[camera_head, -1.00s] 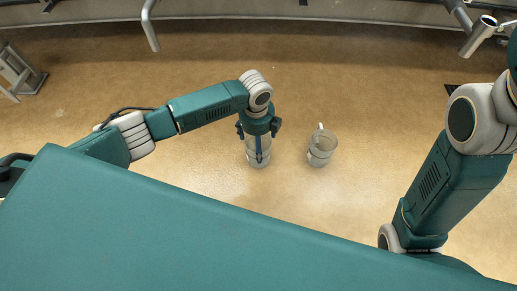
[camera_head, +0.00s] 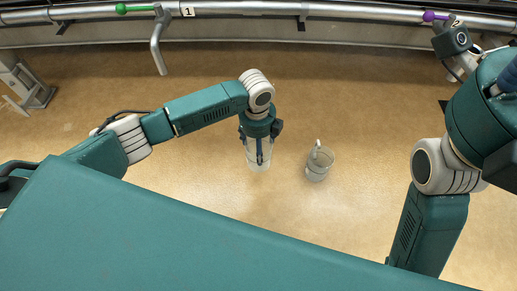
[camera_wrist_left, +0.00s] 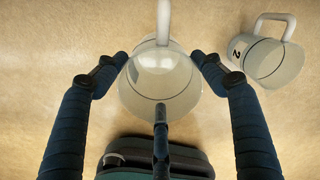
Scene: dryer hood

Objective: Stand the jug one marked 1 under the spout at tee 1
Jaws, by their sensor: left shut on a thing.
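My left gripper (camera_head: 260,150) is shut on a clear jug (camera_head: 258,158). In the left wrist view the jug (camera_wrist_left: 160,85) sits between the fingers, with its white handle pointing away; no number shows on it. A second jug (camera_head: 318,165) stands on the tan surface just to the right. In the left wrist view this second jug (camera_wrist_left: 272,60) bears a 2. The tee 1 label (camera_head: 188,10) is on the rail at the back left. A bent spout (camera_head: 156,45) hangs beside it, well away from the held jug. My right gripper cannot be made out.
A green-knobbed valve (camera_head: 121,8) lies left of label 1. A purple-knobbed valve (camera_head: 430,15) is at the back right, by label 2. A grey metal stand (camera_head: 25,80) is at the far left. The tan surface between held jug and spout is clear.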

